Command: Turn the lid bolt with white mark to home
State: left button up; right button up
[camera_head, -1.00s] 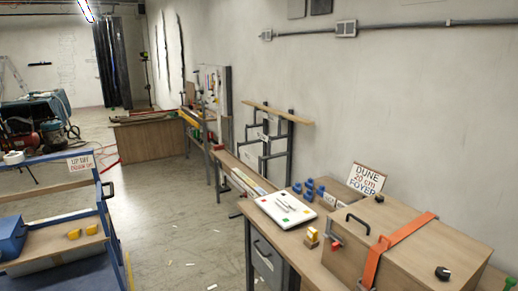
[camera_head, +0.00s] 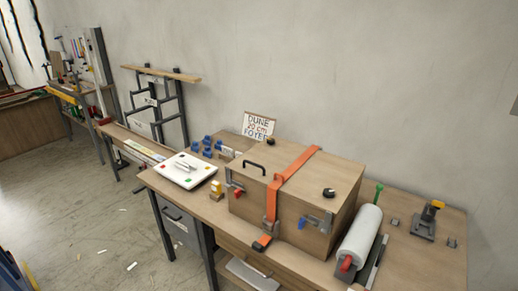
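A wooden box (camera_head: 250,203) stands on the workbench with an orange strap (camera_head: 290,180) over its lid (camera_head: 318,172). A dark lid bolt (camera_head: 328,192) sits on the lid near its right front corner, with what looks like a small pale mark on it. A second dark bolt (camera_head: 271,141) sits at the lid's back left; its mark is too small to read. A black handle (camera_head: 254,167) is on the lid's left part. Neither gripper is in view.
The bench (camera_head: 430,255) also holds a white roll (camera_head: 361,236), a yellow-topped metal device (camera_head: 427,220), a white board (camera_head: 187,170), several blue pieces (camera_head: 207,147) and a sign (camera_head: 259,124). Red (camera_head: 236,188) and blue-handled (camera_head: 312,222) latches are on the box front.

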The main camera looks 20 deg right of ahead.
aim_at(328, 193)
jog(key=z, duration=1.3)
